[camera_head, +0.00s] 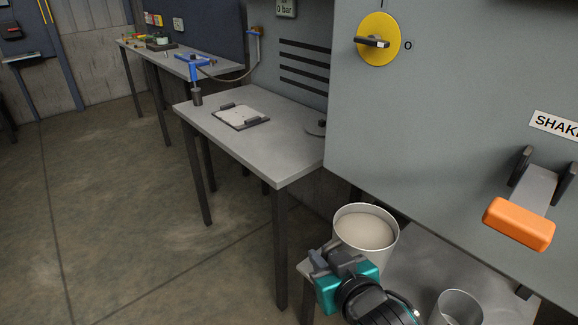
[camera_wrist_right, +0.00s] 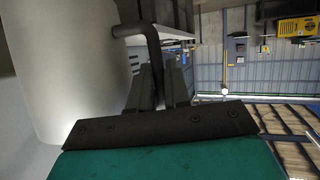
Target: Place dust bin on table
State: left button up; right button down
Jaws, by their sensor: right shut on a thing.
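The dust bin (camera_head: 352,247) is a light grey cylinder with pale dust-like material inside, at the lower middle of the head view. It stands upright at the left end of a low table (camera_head: 420,270); I cannot tell whether its base touches that table. My right gripper (camera_head: 340,262) is at the bin's near side. In the right wrist view the bin (camera_wrist_right: 65,70) fills the left, and the gripper (camera_wrist_right: 160,90) is shut on its dark bent handle (camera_wrist_right: 140,29). A higher grey table (camera_head: 255,145) stands behind and left. My left gripper is not in view.
A metal cup (camera_head: 457,308) is right of my right gripper. A grey cabinet with an orange handle (camera_head: 519,224) overhangs the low table.

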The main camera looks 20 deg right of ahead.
aim_at(276, 152)
jog(key=i+j+z, duration=0.2)
jog(key=i+j, duration=0.15)
jog(key=i+j+z, duration=0.4)
jog(key=i+j, duration=0.15)
jog(key=j, duration=0.25)
jog(key=i+j+z, duration=0.5)
jog(key=i+j, duration=0.2)
jog(key=j, duration=0.25)
